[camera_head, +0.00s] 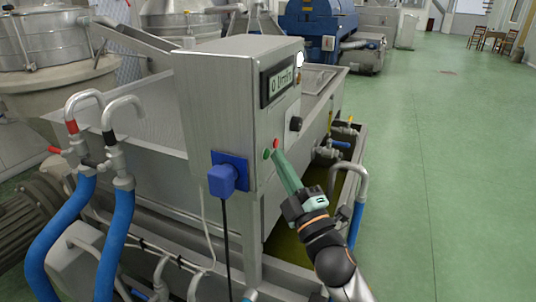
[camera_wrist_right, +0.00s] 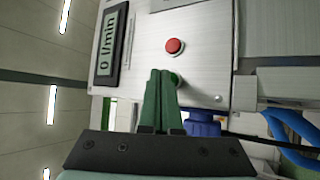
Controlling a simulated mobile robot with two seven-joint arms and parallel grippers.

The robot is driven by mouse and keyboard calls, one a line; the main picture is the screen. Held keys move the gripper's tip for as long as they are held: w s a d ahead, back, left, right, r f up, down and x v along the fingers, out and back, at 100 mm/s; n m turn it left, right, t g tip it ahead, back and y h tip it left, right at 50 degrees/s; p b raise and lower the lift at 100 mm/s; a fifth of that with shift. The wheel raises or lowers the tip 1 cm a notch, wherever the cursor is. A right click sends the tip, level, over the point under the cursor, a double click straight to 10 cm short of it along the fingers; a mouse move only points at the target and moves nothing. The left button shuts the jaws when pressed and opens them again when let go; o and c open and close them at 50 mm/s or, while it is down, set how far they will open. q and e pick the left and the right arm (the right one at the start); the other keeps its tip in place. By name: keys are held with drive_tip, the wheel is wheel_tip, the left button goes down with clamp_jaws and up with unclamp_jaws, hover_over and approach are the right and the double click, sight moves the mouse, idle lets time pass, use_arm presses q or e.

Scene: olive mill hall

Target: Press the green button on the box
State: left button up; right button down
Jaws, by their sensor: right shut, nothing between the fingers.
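The grey metal control box (camera_head: 215,110) stands at the middle of the head view. Its front face carries the green button (camera_head: 266,154) just below and left of a red button (camera_head: 276,143). My right gripper (camera_head: 278,155) is shut and empty, its green fingers pointing at the face close to both buttons. In the right wrist view the closed fingertips (camera_wrist_right: 161,72) partly cover the green button (camera_wrist_right: 177,79), and the red button (camera_wrist_right: 175,46) is clear above them. I cannot tell whether the tips touch the green button. My left gripper is not in view.
The box also has a display (camera_head: 278,82) reading 0 l/min and a black knob (camera_head: 295,124). A blue plug (camera_head: 223,179) with a black cable sticks out of its side. Blue hoses (camera_head: 115,235) stand at left. Green floor (camera_head: 440,180) is free at right.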

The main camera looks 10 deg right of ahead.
drive_tip(key=shift+w+a, duration=0.25)
drive_tip(key=shift+a, duration=0.05)
idle(0.5)
drive_tip(key=shift+s+d, duration=0.1)
idle(0.4)
drive_tip(key=shift+s+d, duration=0.4)
drive_tip(key=shift+d, duration=0.15)
drive_tip(key=s+d, duration=0.1)
drive_tip(key=d, duration=0.1)
drive_tip(key=s+d+p, duration=0.1)
drive_tip(key=d, duration=0.1)
drive_tip(key=shift+s, duration=0.4)
idle(0.4)
